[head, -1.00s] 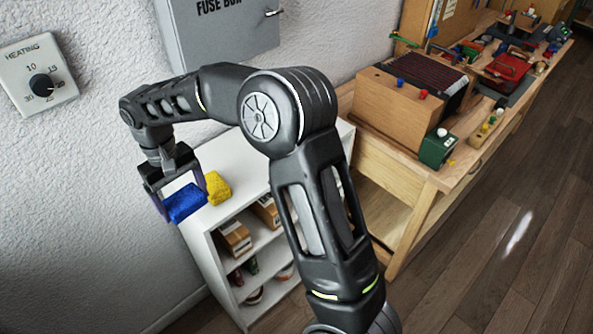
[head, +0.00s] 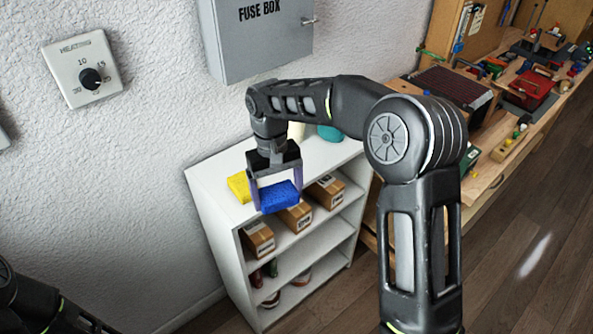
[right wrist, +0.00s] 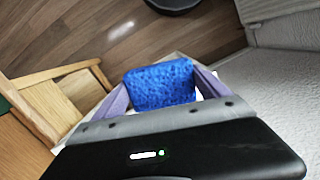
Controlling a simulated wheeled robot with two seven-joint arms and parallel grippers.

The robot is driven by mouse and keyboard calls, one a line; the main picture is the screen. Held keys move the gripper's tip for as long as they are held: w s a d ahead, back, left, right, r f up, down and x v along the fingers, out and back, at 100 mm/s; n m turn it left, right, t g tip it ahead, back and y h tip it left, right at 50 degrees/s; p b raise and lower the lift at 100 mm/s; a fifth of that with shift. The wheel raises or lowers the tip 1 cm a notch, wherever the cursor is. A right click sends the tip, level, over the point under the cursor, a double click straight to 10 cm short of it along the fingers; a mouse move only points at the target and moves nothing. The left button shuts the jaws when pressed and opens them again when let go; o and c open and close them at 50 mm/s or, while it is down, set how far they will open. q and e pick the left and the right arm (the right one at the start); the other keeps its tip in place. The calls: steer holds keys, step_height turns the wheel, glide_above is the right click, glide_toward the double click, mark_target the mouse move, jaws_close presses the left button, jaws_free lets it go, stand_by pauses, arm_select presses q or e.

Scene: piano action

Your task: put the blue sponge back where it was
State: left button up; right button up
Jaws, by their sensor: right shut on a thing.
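The blue sponge (head: 279,197) is held between the two purple fingers of my right gripper (head: 277,190), over the front edge of the white shelf unit's top (head: 212,178). How high it hangs above that top is hard to tell. In the right wrist view the blue sponge (right wrist: 160,86) fills the gap between the fingers, with floor behind it. A yellow sponge (head: 239,187) lies on the shelf top, just left of the gripper. Part of my left arm shows at the lower left; its gripper is out of view.
Cardboard boxes (head: 257,239) and shoes fill the lower shelves. A teal object (head: 330,133) stands at the back of the top, partly behind my arm. The fuse box (head: 262,38) and heating dial (head: 90,78) are on the wall. A cluttered workbench (head: 510,135) stands at right.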

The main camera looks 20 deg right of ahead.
mark_target(280, 206)
steer(key=shift+s+d+f, duration=0.15)
steer(key=shift+d+f, duration=0.1)
steer(key=shift+d, duration=0.05)
steer(key=shift+a+f+b, duration=0.1)
steer(key=shift+f+b, duration=2.15)
